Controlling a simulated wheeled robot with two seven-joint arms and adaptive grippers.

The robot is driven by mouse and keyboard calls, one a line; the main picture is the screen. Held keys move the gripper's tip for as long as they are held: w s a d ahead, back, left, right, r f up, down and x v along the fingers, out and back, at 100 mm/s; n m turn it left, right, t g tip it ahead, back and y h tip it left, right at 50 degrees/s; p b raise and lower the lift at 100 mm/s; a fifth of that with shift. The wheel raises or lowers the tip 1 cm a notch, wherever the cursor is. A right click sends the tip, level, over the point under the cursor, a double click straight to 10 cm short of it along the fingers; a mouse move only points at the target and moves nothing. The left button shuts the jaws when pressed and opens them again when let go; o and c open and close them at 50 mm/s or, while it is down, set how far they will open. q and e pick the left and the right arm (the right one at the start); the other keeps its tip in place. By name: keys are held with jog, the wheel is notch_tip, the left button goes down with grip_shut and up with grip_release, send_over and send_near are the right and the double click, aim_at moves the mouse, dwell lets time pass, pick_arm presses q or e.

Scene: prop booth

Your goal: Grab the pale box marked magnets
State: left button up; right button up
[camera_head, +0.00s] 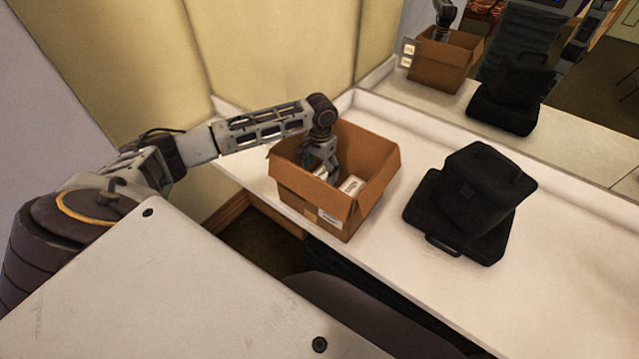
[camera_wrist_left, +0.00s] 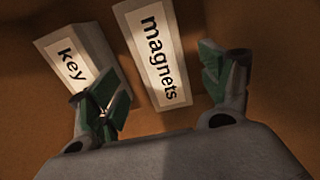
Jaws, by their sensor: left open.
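The pale box marked magnets (camera_wrist_left: 153,57) lies inside the brown cardboard box (camera_head: 345,215). In the left wrist view it sits between and just beyond the two green-padded fingers of my left gripper (camera_wrist_left: 160,90). My left gripper (camera_head: 325,173) reaches down into the cardboard box from above and is open, with nothing held. A second pale box, marked key (camera_wrist_left: 72,62), is left of the magnets box, partly behind the left finger. In the head view a pale box (camera_head: 352,185) shows in the carton, its label too small to read. My right gripper is not in view.
The carton stands on a white counter (camera_head: 400,285) with its walls close around my gripper. A black case (camera_head: 465,205) lies to its right. A mirror (camera_head: 560,95) behind reflects the scene. The counter's right part is clear.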

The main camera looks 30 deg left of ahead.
aim_at(320, 177)
pick_arm(q)
jog(key=shift+s+a+f, duration=0.1)
jog(key=shift+f, duration=2.15)
jog(key=c, duration=1.3)
jog(key=shift+r, duration=0.1)
jog(key=shift+r, duration=5)
